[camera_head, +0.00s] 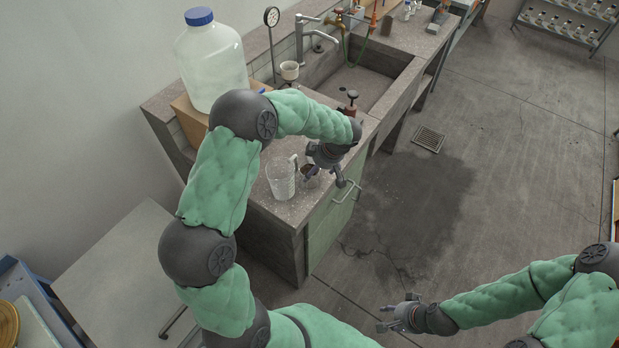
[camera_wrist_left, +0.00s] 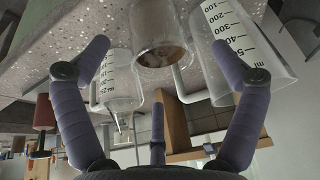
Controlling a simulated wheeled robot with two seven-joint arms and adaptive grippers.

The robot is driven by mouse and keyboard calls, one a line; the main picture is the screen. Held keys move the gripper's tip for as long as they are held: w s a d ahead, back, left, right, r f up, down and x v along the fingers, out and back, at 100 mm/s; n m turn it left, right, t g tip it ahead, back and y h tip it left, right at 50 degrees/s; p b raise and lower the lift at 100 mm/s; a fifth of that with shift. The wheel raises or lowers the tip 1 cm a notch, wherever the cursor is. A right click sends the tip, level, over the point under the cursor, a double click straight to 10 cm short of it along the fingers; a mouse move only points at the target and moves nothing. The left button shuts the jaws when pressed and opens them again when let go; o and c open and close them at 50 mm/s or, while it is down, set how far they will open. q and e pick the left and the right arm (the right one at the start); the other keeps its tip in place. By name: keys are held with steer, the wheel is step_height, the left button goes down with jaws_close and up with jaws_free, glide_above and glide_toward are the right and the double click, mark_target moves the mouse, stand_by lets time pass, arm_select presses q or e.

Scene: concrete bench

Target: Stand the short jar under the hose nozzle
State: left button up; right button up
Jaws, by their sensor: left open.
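A short clear glass jar (camera_wrist_left: 158,28) with brown matter at its end shows upside down in the left wrist view, on the speckled bench top. In the head view it is mostly hidden by my left gripper (camera_head: 326,174) at the bench's near corner. That gripper is open; its fingers are spread on either side of the jar in the wrist view, and contact is not clear. A green hose (camera_head: 362,50) hangs by the brass tap (camera_head: 340,22) over the sink; its nozzle is too small to make out. My right gripper (camera_head: 402,315) is open and empty above the floor.
A clear measuring jug (camera_head: 281,180) stands close left of the jar; another graduated vessel (camera_wrist_left: 120,88) shows in the wrist view. A large blue-capped bottle (camera_head: 212,65) stands at the back. The sink (camera_head: 362,85) lies beyond, with a red-handled item (camera_head: 350,104) before it.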

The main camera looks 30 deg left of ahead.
arm_select(q)
steer(key=x, duration=0.4)
steer(key=shift+w+a+f+b, duration=0.15)
steer(key=shift+w+f+b, duration=0.1)
steer(key=shift+f+b, duration=0.1)
steer(key=shift+s, duration=0.1)
steer(key=c, duration=1.3)
steer(key=shift+r, duration=0.1)
